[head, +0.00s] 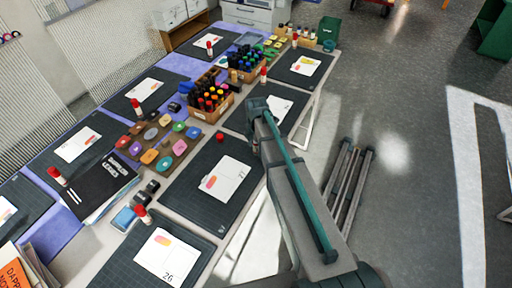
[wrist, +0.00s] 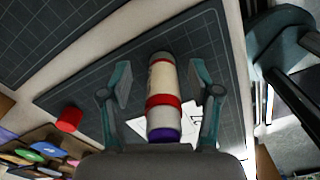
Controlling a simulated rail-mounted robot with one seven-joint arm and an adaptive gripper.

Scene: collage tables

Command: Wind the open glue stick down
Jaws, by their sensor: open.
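In the wrist view, the open glue stick (wrist: 161,82) has a cream body, a red band and a purple end nearest my palm. It lies between the two fingers of my gripper (wrist: 162,90), which is open, with a gap visible on the left side. Part of the purple end is hidden by my gripper's body. A loose red cap (wrist: 69,119) sits on the dark mat to the left, and it also shows in the head view (head: 220,137).
Dark cutting mats (head: 178,197) with white cards (head: 226,181) line the table. A wooden marker box (head: 209,108) and a tray of coloured pieces (head: 156,150) stand left of my arm. Other capped glue sticks (head: 143,214) stand around. Open floor is to the right.

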